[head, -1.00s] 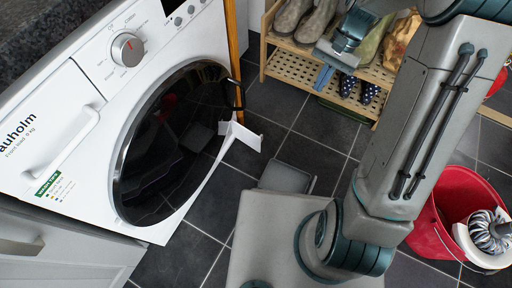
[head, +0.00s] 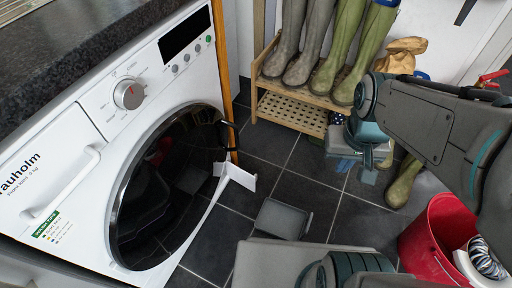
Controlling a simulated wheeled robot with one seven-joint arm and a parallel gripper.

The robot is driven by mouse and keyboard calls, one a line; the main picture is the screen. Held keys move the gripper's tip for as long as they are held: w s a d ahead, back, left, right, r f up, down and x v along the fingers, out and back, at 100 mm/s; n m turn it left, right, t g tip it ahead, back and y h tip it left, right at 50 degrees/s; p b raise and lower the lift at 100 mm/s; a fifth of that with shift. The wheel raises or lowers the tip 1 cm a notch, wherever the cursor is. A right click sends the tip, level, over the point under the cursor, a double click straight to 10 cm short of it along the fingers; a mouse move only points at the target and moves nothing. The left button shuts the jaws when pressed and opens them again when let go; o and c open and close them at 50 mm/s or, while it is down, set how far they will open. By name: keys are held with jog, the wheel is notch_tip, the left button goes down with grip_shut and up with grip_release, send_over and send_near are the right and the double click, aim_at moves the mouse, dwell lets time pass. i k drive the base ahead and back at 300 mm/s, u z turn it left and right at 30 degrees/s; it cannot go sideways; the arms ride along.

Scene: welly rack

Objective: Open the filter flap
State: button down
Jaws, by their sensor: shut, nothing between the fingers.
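The white washing machine (head: 75,150) stands at the left with its round dark door (head: 165,190) closed. At its lower right front, the white filter flap (head: 238,177) juts out from the front face, so it stands open; how far is hard to tell at this angle. My gripper (head: 356,168) points down in front of the boot rack, well right of the flap and apart from it. Its fingers are small in this view; it looks shut and empty.
A grey shallow tray (head: 282,219) lies on the dark tiles near the flap. The wooden rack (head: 290,112) holds several boots. A green boot (head: 403,184) is on the floor at right, beside a red bucket (head: 432,238). Tiles between flap and gripper are clear.

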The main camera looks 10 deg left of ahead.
aim_at(243, 178)
jog(key=k, duration=0.9)
jog(key=z, duration=0.95)
jog(key=i, duration=0.85)
jog(key=u, duration=2)
